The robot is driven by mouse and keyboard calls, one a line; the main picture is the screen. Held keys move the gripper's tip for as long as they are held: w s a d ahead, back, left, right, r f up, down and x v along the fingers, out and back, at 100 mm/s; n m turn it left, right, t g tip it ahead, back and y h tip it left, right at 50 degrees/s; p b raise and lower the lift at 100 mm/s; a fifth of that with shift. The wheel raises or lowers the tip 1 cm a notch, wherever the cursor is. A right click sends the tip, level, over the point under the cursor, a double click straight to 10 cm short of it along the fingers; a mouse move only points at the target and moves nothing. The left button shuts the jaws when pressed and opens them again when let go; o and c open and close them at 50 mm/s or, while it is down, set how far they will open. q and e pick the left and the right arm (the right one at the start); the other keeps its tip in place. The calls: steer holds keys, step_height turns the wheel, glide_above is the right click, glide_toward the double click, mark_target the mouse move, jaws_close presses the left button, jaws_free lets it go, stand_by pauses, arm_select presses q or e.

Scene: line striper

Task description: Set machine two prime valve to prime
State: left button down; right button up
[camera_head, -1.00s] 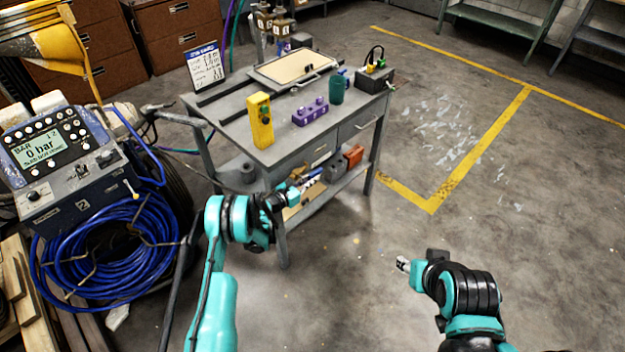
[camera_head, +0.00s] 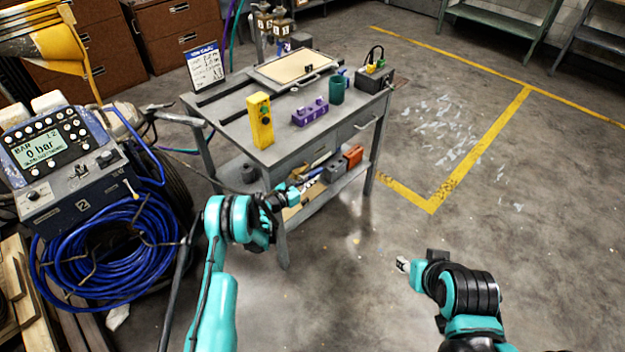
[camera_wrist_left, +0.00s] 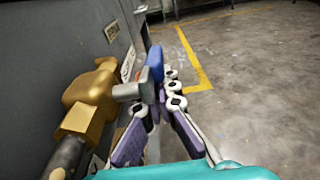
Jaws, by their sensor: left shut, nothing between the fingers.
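In the left wrist view, a brass valve body (camera_wrist_left: 92,88) with a grey stem (camera_wrist_left: 128,91) and a blue lever (camera_wrist_left: 155,65) stands beside a dark grey panel with small labels (camera_wrist_left: 128,62). My left gripper (camera_wrist_left: 163,98) is shut with nothing held. Its purple-padded fingers come together close by the stem and lever; I cannot tell whether they touch. In the head view, my left gripper (camera_head: 306,186) is before the cart's lower shelf. The machine marked 2 (camera_head: 82,206) stands at left, its display reading 0 bar. My right gripper (camera_head: 404,265) is over bare floor; its jaw state is unclear.
A grey cart (camera_head: 235,128) carries a yellow control box (camera_head: 260,120), a purple block (camera_head: 310,112) and a green cup (camera_head: 337,89). A blue hose coil (camera_head: 105,265) hangs on the machine. Lumber lies at the lower left.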

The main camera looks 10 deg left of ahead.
arm_select(q)
steer(key=shift+s, duration=0.1)
steer(key=v, duration=0.7)
steer(key=shift+s+a, duration=0.1)
steer(key=shift+a, duration=0.05)
stand_by(0.6)
